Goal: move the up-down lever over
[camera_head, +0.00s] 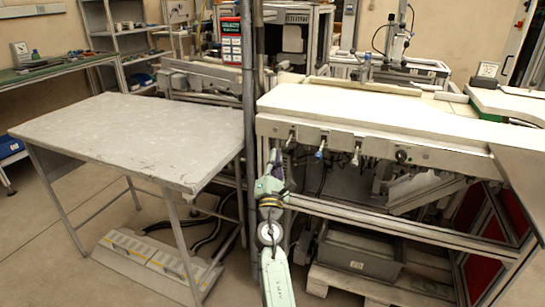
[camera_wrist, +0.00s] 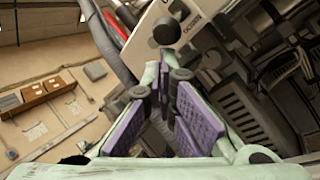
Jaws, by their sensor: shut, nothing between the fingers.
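The up-down lever shows in the wrist view as a round black knob (camera_wrist: 166,31) on a pale plate with printed lettering. It appears just beyond my fingertips; I cannot tell whether they touch it. In the head view, a small lever (camera_head: 291,139) hangs at the left end of the right-hand bench's front rail. My gripper (camera_head: 276,156) is just below and left of it. In the wrist view my gripper (camera_wrist: 177,68) has purple finger pads, close together with nothing held. The lever's stem is hidden behind its knob.
More fittings, one with a blue tip (camera_head: 319,153), line the front rail of the white-topped bench (camera_head: 350,108). A vertical grey post (camera_head: 249,120) stands close left of my gripper. A grey table (camera_head: 140,135) is farther left.

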